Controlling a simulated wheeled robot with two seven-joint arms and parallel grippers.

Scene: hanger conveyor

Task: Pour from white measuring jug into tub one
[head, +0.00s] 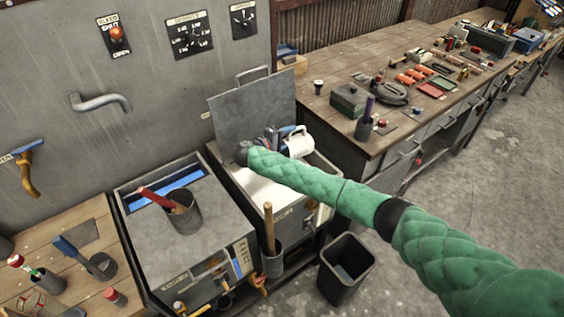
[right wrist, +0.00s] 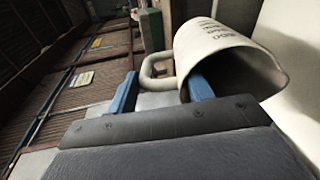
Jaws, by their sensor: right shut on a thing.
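The white measuring jug (head: 300,143) is held over the right-hand tub (head: 318,170), whose hinged grey lid (head: 250,103) stands open. My right gripper (head: 281,136) is shut on the jug at its handle side. In the right wrist view the jug (right wrist: 222,52) lies tilted, its wide mouth towards the right, with printed marks on its wall. My right gripper (right wrist: 161,82) shows there with two blue fingers by the handle. The jug's contents and any flow are not visible. No readable label tells which tub is one. My left gripper is out of view.
Left of it is another tub (head: 128,200) with a blue interior and a grey cover bearing a dark cup (head: 184,213). A black bin (head: 345,268) stands on the floor below. A wooden bench (head: 330,100) with tools runs along the back right.

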